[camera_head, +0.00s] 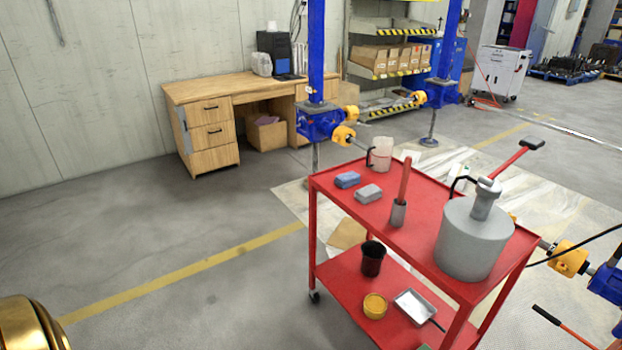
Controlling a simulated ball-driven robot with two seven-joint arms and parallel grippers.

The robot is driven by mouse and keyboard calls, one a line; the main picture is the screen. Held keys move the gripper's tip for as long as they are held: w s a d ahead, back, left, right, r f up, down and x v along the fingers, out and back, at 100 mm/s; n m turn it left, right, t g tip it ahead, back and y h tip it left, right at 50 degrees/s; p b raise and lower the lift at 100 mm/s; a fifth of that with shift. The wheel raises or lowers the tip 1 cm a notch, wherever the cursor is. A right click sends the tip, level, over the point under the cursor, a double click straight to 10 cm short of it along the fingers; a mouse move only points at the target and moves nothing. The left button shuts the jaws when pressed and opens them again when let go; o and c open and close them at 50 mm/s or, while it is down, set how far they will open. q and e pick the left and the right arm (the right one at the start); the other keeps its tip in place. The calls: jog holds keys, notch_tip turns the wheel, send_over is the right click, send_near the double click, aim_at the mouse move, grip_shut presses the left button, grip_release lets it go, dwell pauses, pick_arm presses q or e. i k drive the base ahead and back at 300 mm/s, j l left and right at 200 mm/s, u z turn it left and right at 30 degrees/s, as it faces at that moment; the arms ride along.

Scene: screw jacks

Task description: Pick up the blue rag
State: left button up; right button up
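The blue rag (347,180) is a small folded blue block lying on the top shelf of a red cart (330,187), near its far left corner. A grey folded rag (369,193) lies just to its right and nearer, close beside it. Neither of my grippers shows in the head view. A gold rounded shape at the bottom left corner looks like part of my own body. Nothing covers the blue rag.
The top shelf also holds a whitish jug (382,153), a brush-like tool with a red handle (403,185) and a large grey can (473,240). The lower shelf holds a black cup (372,260), a yellow tin (375,306) and a metal tray (413,306). Floor left of the cart is clear.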

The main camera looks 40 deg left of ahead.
aim_at(349, 179)
jog(key=u, duration=0.9)
jog(key=i+u, duration=0.15)
jog(key=i, duration=0.1)
